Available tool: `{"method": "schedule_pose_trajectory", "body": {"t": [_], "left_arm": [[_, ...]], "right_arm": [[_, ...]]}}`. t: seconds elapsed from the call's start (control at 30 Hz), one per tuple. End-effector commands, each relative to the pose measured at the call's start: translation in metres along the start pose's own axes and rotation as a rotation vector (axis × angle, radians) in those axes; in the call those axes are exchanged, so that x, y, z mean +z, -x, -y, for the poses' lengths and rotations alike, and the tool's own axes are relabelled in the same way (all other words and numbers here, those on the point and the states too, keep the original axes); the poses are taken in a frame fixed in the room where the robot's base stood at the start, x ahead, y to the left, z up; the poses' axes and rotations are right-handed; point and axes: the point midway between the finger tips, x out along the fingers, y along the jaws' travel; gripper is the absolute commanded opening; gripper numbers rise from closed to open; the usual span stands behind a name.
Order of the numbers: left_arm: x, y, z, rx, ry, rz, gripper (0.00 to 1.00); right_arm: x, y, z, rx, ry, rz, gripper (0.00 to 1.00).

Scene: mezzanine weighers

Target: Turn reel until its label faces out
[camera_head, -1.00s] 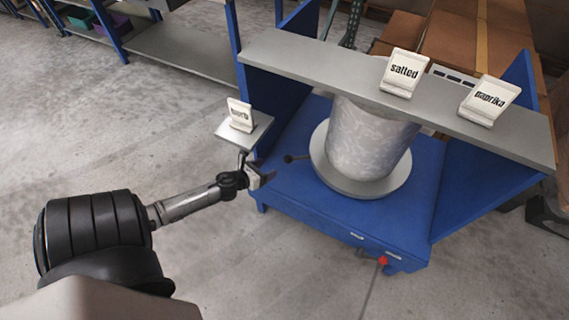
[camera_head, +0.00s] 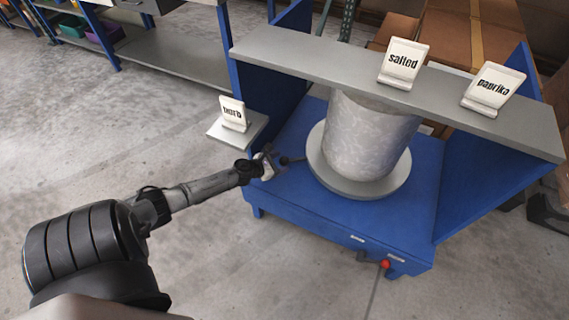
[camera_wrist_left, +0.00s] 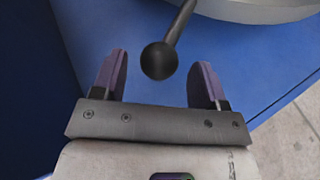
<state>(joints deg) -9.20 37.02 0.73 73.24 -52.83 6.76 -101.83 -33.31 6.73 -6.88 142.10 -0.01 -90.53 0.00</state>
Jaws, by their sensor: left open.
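The reel (camera_head: 365,140) is a large pale, mottled cylinder standing upright on a grey round turntable (camera_head: 345,184). No label shows on the side I see, and a shelf hides its top. A dark handle with a ball knob (camera_wrist_left: 159,61) reaches out from the turntable's left side; its rod also shows in the head view (camera_head: 292,160). My left gripper (camera_head: 272,163) is at the knob. In the left wrist view my left gripper (camera_wrist_left: 161,80) is open, its fingers on either side of the knob, with gaps on both sides. My right gripper is not in view.
The blue stand (camera_head: 330,218) carries the turntable. A grey shelf (camera_head: 300,62) crosses above, with a "salted" sign (camera_head: 403,62) and a "paprika" sign (camera_head: 493,88). A third sign (camera_head: 233,113) stands on a small side ledge (camera_head: 240,138). A red knob (camera_head: 385,265) is at the front.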

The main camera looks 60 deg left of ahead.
Motion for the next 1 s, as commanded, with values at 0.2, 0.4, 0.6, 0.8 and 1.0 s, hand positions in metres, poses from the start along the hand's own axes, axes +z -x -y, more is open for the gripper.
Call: {"method": "schedule_pose_trajectory", "body": {"t": [0.2, 0.4, 0.6, 0.8, 1.0], "left_arm": [[-0.001, -0.022, 0.000, 0.001, -0.001, 0.000, 0.67], [0.000, -0.028, 0.000, 0.000, -0.001, 0.000, 0.67], [0.000, -0.028, 0.000, 0.000, -0.001, 0.000, 0.67], [0.000, -0.028, 0.000, 0.000, 0.000, 0.000, 0.56], [0.000, -0.028, 0.000, 0.000, 0.000, 0.000, 0.37]], "right_arm": [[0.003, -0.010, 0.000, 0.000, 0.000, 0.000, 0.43], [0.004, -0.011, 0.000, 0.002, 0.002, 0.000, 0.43], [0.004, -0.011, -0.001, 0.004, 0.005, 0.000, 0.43], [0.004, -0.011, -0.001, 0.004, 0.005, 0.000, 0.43], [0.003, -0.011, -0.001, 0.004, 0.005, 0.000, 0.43]]}}
